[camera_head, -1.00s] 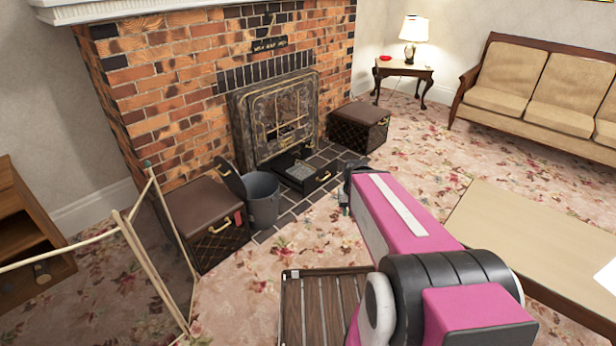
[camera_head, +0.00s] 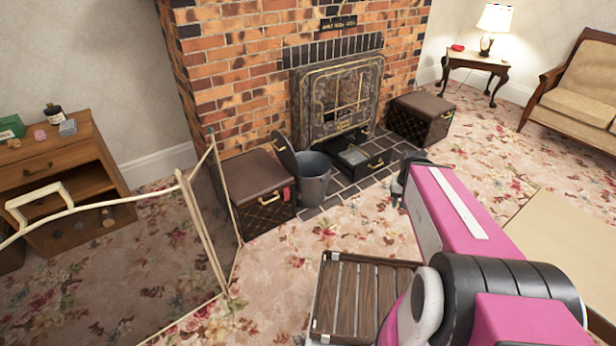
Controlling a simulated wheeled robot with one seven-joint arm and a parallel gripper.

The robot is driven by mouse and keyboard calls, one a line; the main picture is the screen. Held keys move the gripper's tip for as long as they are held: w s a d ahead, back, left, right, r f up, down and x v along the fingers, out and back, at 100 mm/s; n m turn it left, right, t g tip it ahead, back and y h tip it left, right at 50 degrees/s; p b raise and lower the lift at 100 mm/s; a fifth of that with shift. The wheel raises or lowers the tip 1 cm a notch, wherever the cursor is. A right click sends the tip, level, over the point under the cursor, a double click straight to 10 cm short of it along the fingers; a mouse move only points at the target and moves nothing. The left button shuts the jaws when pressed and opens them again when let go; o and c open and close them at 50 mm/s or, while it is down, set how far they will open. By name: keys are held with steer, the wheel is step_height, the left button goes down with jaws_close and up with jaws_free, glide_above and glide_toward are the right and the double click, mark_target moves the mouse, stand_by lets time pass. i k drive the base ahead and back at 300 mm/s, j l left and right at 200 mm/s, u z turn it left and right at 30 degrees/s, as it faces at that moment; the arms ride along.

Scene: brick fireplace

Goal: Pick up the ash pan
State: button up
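The ash pan (camera_head: 372,166) is a black tray with a brass handle on its front and grey contents. It sits on the dark tiled hearth, sticking out from the base of the stove front (camera_head: 338,98). My gripper (camera_head: 404,178) shows as a small dark shape at the far end of my pink arm, to the right of and a little below the pan in the picture. A gap shows between them.
A grey bucket (camera_head: 314,182) stands left of the pan, beside a brown-topped box (camera_head: 258,190). Another box (camera_head: 420,118) is at the hearth's right. A folding screen (camera_head: 130,270) stands left, a slatted wooden piece (camera_head: 360,295) in front. Carpet between it and the hearth is clear.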

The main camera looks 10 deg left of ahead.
mark_target(352, 157)
steer(key=i+l+u, duration=0.2)
steer(key=i+u, duration=0.2)
steer(key=i, duration=0.2)
steer(key=i+l+u, duration=0.45)
steer(key=i+j, duration=0.05)
steer(key=i, duration=0.05)
